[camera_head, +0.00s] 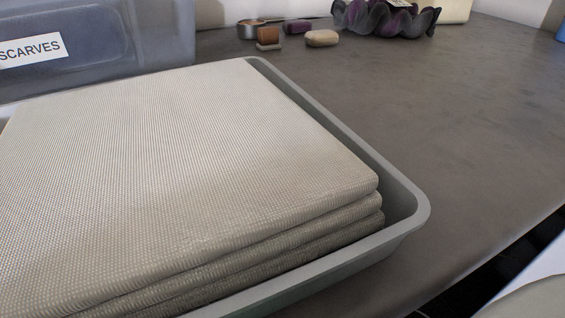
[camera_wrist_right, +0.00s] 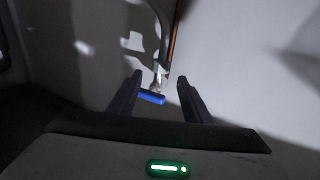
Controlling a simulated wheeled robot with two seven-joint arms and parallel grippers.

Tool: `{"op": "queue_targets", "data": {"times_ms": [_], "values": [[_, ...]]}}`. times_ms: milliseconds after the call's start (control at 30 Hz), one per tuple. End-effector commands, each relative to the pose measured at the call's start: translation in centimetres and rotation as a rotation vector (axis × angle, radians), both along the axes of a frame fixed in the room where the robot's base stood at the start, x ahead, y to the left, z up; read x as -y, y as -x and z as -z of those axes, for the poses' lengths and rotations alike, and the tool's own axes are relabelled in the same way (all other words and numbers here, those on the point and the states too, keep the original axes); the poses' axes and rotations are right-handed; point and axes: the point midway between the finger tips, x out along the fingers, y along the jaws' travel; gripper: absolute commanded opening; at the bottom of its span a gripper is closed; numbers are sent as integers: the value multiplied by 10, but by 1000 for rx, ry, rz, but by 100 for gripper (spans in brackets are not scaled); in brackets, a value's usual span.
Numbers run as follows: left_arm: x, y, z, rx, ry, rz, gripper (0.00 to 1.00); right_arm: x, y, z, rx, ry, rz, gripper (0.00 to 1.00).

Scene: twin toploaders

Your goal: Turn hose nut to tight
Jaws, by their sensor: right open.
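In the right wrist view my right gripper (camera_wrist_right: 160,80) is open, its two dark fingers apart with nothing between them that I can see gripped. Ahead of the fingertips, in line with the gap, is a small metal fitting (camera_wrist_right: 158,82) with a blue handle (camera_wrist_right: 151,97) below it. A grey hose (camera_wrist_right: 164,38) curves down to this fitting, with a copper-coloured pipe (camera_wrist_right: 175,40) beside it. The hose nut cannot be told apart from the fitting at this size. The head view shows neither gripper nor the hose.
In the head view a grey tray (camera_head: 408,205) of folded beige cloth (camera_head: 200,160) sits on a dark counter (camera_head: 470,110). A bin labelled SCARVES (camera_head: 100,65) stands behind. Small blocks (camera_head: 322,38) and a dark wavy bowl (camera_head: 385,18) are at the back. The counter's right side is clear.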

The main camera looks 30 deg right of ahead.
Motion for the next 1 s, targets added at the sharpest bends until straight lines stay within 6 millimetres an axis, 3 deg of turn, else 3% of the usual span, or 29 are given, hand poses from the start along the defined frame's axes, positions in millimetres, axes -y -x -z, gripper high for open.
{"op": "queue_targets", "data": {"times_ms": [67,300,700,767,967,1000], "values": [[4,-2,7,-4,3,21,31,7,-15,4,2,2,0,45],[17,-7,-7,45,75,25,31,22,-46,3,2,1,-1,45],[21,-9,-16,64,102,24,31,25,-55,0,0,0,-3,45],[21,-9,-16,64,102,24,31,25,-55,0,0,0,-3,38],[20,-9,-16,63,101,23,31,25,-55,0,0,0,-3,4],[20,-9,-16,63,101,23,31,25,-55,0,0,0,-2,3]]}}
